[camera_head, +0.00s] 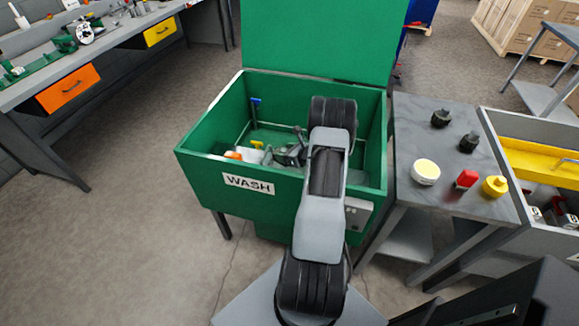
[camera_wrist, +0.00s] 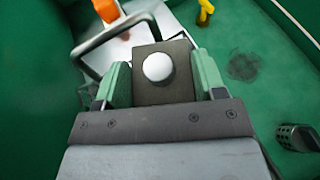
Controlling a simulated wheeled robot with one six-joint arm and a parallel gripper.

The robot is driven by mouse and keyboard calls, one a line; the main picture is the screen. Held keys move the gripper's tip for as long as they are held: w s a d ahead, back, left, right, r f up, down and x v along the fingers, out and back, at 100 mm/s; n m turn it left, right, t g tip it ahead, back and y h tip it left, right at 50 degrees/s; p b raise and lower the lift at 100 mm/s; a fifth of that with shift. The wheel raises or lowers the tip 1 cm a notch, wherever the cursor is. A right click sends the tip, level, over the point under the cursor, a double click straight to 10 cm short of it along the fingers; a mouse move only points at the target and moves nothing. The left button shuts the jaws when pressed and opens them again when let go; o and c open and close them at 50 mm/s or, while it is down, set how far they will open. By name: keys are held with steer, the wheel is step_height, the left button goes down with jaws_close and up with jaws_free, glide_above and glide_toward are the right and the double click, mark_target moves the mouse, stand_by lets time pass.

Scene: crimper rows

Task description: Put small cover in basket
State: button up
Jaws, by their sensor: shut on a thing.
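In the wrist view, my gripper (camera_wrist: 163,80) has its green-padded fingers closed on both sides of a dark square piece with a white round top (camera_wrist: 158,67), which I take to be the small cover. A grey metal loop handle (camera_wrist: 88,47), seemingly the basket's, lies just beyond and left of the held piece. A pale flat surface (camera_wrist: 118,52) shows inside the loop; the rest of the basket is hidden. In the head view my arm reaches into the green wash tub (camera_head: 205,166), and the arm hides much of the gripper area.
An orange item (camera_wrist: 107,10) and a yellow item (camera_wrist: 204,12) lie beyond the handle. A dark ribbed cylinder (camera_wrist: 298,136) is at the right, near a drain (camera_wrist: 243,66). A grey side table (camera_head: 450,140) right of the tub holds several small parts. The tub's raised lid (camera_head: 315,40) stands behind.

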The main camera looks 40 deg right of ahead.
steer(key=shift+f, duration=2.7)
steer(key=shift+f+b, duration=0.2)
steer(key=shift+b, duration=0.1)
steer(key=o, duration=1.2)
steer(key=shift+r, duration=0.15)
steer(key=shift+s+r+p, duration=0.2)
steer(key=shift+p, duration=0.25)
steer(key=shift+p+v, duration=0.9)
steer(key=shift+v, duration=2.65)
steer(key=shift+f, duration=0.1)
